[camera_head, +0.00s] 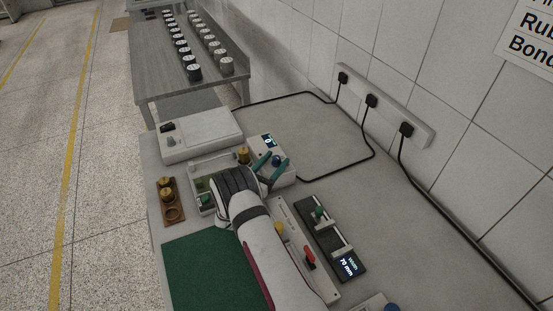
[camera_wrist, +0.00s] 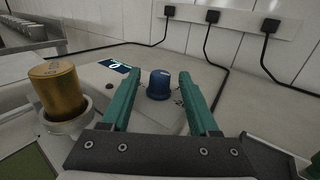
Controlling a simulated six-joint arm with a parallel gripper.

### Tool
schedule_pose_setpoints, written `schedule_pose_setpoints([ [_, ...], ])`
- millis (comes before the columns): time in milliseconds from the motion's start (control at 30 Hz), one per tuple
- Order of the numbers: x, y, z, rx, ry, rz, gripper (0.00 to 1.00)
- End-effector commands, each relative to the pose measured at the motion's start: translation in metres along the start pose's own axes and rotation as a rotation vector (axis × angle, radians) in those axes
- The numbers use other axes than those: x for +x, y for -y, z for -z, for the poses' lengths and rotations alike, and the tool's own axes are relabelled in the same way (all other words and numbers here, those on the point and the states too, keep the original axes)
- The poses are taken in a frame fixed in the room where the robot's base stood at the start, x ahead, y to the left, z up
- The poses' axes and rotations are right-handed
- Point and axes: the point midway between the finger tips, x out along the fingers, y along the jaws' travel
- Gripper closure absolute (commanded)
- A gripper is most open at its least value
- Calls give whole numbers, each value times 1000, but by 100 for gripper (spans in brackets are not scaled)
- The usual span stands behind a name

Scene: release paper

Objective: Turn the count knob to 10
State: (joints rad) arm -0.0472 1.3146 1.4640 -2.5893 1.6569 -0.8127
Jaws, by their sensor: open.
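The blue count knob (camera_wrist: 159,84) stands on a pale box (camera_head: 285,178) with a small display (camera_wrist: 118,65). The display shows one digit that looks like 0; it also shows in the head view (camera_head: 268,140). My gripper (camera_wrist: 158,79) is open, with its two green fingers to the left and right of the knob and visible gaps on both sides. In the head view my gripper (camera_head: 272,162) is over the box, and the knob (camera_head: 277,160) shows between the fingers. I cannot tell how far the fingertips are above the box.
A brass weight (camera_wrist: 58,88) stands in a cup just left of my gripper. A white scale-like box (camera_head: 200,135) is behind. A width device (camera_head: 330,238) reading 70 mm is at the right. Black cables (camera_head: 372,140) run to a wall socket strip.

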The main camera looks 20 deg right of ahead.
Motion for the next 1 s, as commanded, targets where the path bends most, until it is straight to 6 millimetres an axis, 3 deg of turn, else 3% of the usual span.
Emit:
schedule_pose_setpoints([
  [133,11,0,0,-1,0,1,39],
  [400,12,0,0,-1,0,0,41],
  [733,12,0,0,0,0,0,100],
  [1000,13,2,-1,-3,3,-46,100],
])
